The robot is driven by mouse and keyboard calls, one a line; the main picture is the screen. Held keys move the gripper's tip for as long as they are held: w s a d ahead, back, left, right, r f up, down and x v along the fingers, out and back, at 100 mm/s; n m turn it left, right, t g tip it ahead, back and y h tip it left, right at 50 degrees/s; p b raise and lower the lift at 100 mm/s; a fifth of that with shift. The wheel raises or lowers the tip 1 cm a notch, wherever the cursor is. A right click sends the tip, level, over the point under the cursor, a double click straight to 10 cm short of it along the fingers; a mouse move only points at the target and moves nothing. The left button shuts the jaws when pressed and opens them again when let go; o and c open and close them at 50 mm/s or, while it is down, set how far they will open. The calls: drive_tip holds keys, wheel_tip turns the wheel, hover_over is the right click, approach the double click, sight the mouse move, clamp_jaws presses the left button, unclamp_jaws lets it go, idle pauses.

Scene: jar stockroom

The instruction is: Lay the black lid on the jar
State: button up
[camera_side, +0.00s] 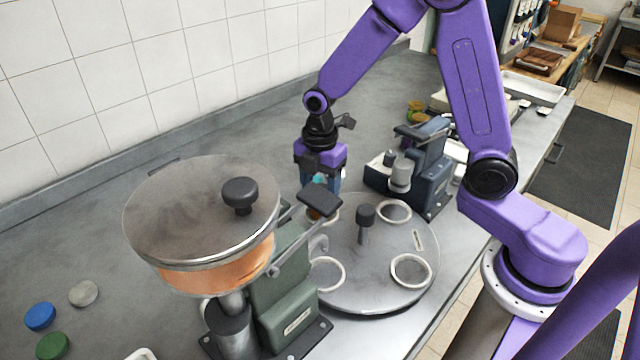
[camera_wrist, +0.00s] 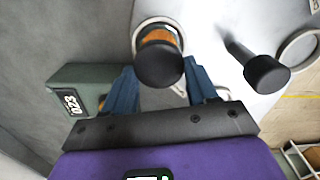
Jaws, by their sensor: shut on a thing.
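The black lid (camera_wrist: 160,66) is between the blue fingers of my gripper (camera_wrist: 160,75), which is shut on it. The jar (camera_wrist: 158,37), with orange contents, shows just past the lid in the wrist view, inside a pale ring of the turntable. The lid covers part of the jar's top, and I cannot tell whether they touch. In the side view my gripper (camera_side: 320,185) points down at the turntable's far left edge.
The round turntable (camera_side: 370,285) has empty rings and a black centre knob (camera_side: 366,214). A dark blue machine (camera_side: 425,170) stands behind. Blue (camera_side: 40,316), green (camera_side: 53,345) and grey (camera_side: 83,293) discs lie at left.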

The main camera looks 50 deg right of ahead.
drive_tip(key=shift+f, duration=0.3)
idle(0.9)
drive_tip(key=o, duration=1.3)
drive_tip(key=shift+o, duration=0.2)
drive_tip(key=shift+r, duration=0.1)
drive_tip(key=shift+r, duration=3.4)
drive_tip(key=s+d+r+m, duration=0.2)
drive_tip(key=s+m, duration=0.5)
drive_tip(key=s, duration=1.8)
drive_tip(key=shift+s+d+r+m, duration=0.15)
drive_tip(key=shift+s+r+m, duration=0.05)
drive_tip(key=shift+m, duration=0.2)
